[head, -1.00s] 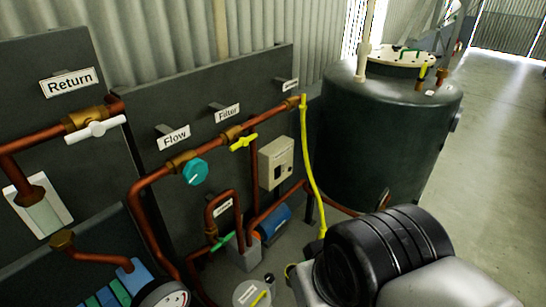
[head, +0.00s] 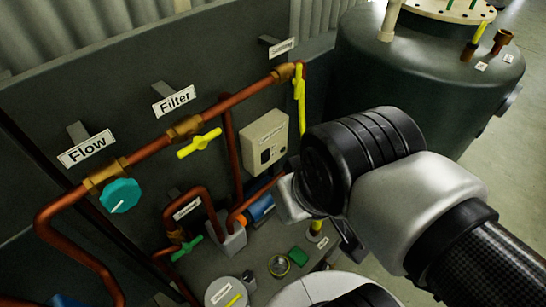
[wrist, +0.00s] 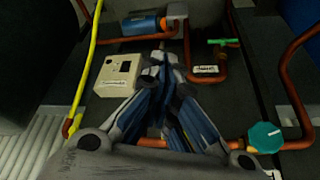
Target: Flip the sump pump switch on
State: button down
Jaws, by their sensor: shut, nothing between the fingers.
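The beige switch box (head: 265,142) is fixed to the dark panel below the copper pipe. It has a small label and dark switch openings on its front, but the label is too small to read and the switch position cannot be told. It also shows in the wrist view (wrist: 117,75), just left of the fingers. My gripper (head: 290,198) is in front of the panel, below and right of the box in the head view. In the wrist view my gripper (wrist: 160,66) has its fingertips together, empty, beside the box, with no clear contact.
A copper pipe carries a teal knob (head: 120,195) and a yellow valve handle (head: 199,143) left of the box. A blue pump (head: 261,208) sits below it. A dark tank (head: 400,75) stands behind my arm.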

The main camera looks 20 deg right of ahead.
jog(key=shift+a, duration=0.1)
jog(key=w+f+m+y, duration=0.3)
jog(key=w+f+m, duration=0.1)
jog(key=w+m, duration=0.45)
jog(key=w+f+m+y, duration=0.2)
jog(key=w+f+m, duration=0.2)
jog(key=w+m, duration=0.4)
jog(key=w+d+f+m+t+h, duration=0.1)
jog(key=w+d+f+m, duration=0.3)
jog(key=d+f+m, duration=0.3)
jog(key=w+d+f+m+t+h, duration=0.1)
jog(key=w+d+f+m, duration=0.3)
jog(key=d+f+m, duration=0.4)
notch_tip(320, 180, down, 3)
jog(key=shift+w+d+f+b, duration=0.1)
jog(key=shift+w+d+b, duration=0.15)
jog(key=shift+d+b, duration=0.25)
jog(key=shift+d, duration=0.1)
